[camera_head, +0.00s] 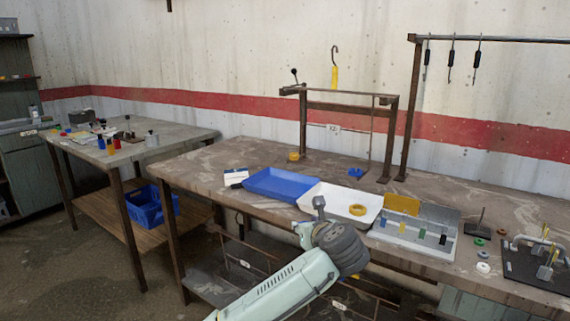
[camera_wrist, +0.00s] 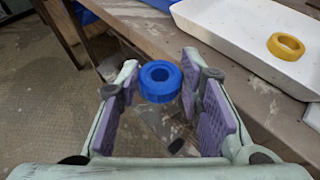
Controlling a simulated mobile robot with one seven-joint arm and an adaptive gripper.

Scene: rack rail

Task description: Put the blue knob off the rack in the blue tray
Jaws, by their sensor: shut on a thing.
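The blue knob (camera_wrist: 160,82), a thick ring with a hole, is between the fingertips of my gripper (camera_wrist: 165,88) in the wrist view. The gripper is shut on it and holds it clear of the bench, in front of its edge. In the head view my gripper (camera_head: 318,207) is partly hidden by my wrist, and the knob is not seen there. The blue tray (camera_head: 285,184) lies on the bench, beyond and left of my gripper, and looks empty. The rack (camera_head: 345,108) stands behind it at the back of the bench.
A white tray (camera_head: 340,200) with a yellow ring (camera_head: 358,210) adjoins the blue tray on the right. A sorting box (camera_head: 415,230) is farther right. Another small blue thing (camera_head: 355,173) lies by the rack. A yellow ring (camera_head: 293,156) sits near the rack's left post.

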